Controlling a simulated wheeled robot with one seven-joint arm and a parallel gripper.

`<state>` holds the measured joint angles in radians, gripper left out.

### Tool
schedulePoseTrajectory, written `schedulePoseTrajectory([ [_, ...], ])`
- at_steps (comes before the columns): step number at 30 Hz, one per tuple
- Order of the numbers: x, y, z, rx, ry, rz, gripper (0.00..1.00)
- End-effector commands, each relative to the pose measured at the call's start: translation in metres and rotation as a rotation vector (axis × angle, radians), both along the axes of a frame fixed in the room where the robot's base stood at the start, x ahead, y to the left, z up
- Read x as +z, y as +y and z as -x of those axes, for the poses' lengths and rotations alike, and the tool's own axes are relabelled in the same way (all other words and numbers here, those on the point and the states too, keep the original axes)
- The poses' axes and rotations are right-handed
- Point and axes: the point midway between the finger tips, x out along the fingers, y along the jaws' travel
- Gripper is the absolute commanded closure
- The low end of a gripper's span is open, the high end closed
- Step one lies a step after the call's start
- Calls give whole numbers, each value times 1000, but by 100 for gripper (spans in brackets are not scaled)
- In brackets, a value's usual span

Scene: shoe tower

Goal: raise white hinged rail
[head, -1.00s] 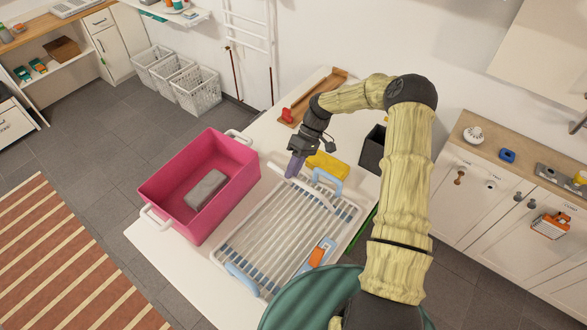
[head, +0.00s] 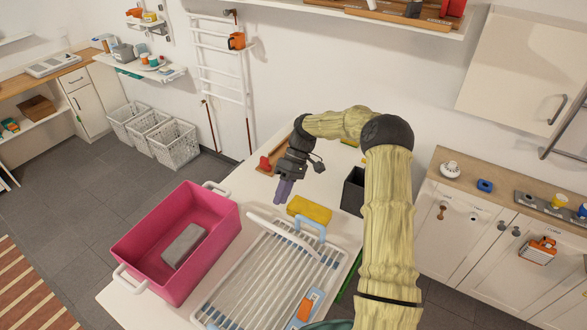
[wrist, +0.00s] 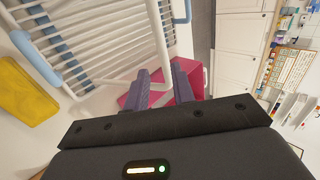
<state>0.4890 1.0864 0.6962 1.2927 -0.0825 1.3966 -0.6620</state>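The white hinged rail (head: 284,236) is a thick white bar lying slantwise across the far end of the slatted white rack (head: 262,268) on the table. It looks low over the slats; whether it touches them I cannot tell.
A pink bin (head: 150,245) holding a grey block (head: 183,246) stands left of the rack. A yellow block (head: 310,210) lies just beyond the rail, near a light-blue handle (head: 312,224). A dark box (head: 353,190) stands at right. An orange-and-blue item (head: 307,304) lies on the rack.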

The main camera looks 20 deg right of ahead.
Motion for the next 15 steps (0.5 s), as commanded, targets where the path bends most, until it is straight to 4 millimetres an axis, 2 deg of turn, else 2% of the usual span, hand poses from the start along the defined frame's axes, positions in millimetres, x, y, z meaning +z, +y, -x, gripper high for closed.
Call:
schedulePoseTrajectory([
  [3, 15, -11, -11, -1, -5, 1, 75],
  [15, 60, -39, -36, -1, -2, 0, 75],
])
